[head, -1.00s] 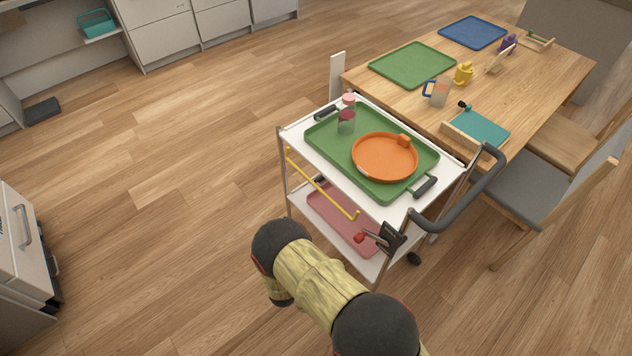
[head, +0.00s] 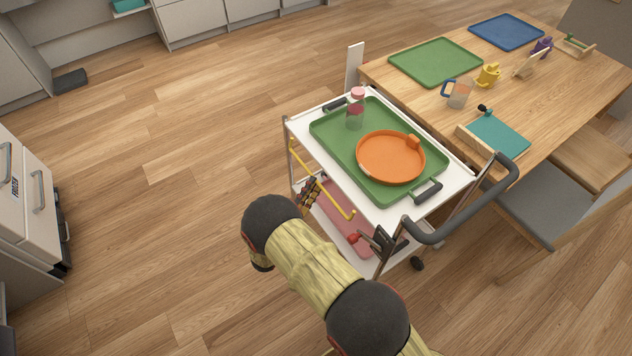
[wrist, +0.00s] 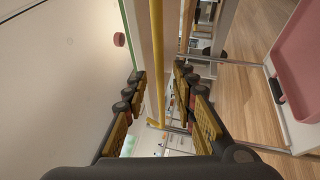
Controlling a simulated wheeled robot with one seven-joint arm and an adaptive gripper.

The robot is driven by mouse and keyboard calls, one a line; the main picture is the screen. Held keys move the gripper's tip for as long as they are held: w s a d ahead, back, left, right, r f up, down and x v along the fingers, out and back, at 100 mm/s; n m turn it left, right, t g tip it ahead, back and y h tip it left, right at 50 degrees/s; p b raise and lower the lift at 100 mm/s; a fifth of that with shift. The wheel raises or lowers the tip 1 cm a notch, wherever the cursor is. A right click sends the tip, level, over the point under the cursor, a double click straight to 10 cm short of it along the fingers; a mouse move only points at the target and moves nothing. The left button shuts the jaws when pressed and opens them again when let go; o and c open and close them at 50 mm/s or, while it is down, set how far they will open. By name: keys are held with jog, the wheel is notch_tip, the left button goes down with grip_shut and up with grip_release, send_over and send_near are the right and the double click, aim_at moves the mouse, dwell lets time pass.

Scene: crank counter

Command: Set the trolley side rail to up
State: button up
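The trolley (head: 400,207) has a yellow side rail (head: 324,189) along its near left side, lying below the edge of the white top shelf. The rail also shows in the wrist view (wrist: 157,60) as a long yellow bar. My gripper (head: 309,192) is at the rail's left half in the head view. In the wrist view my gripper (wrist: 159,82) is open, with one finger on each side of the bar and gaps visible. Whether a finger touches the rail cannot be told. A red-tipped lever (head: 354,238) on a black block sits near the trolley's handle end.
The top shelf carries a green tray (head: 345,155) with an orange round pan (head: 390,158) and a bottle (head: 356,110). A pink tray (head: 345,222) lies on the lower shelf. A wooden table (head: 440,100) stands behind at right.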

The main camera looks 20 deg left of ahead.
jog(key=shift+b+x, duration=0.3)
jog(key=shift+x, duration=1.15)
jog(key=shift+c, duration=0.8)
grip_shut()
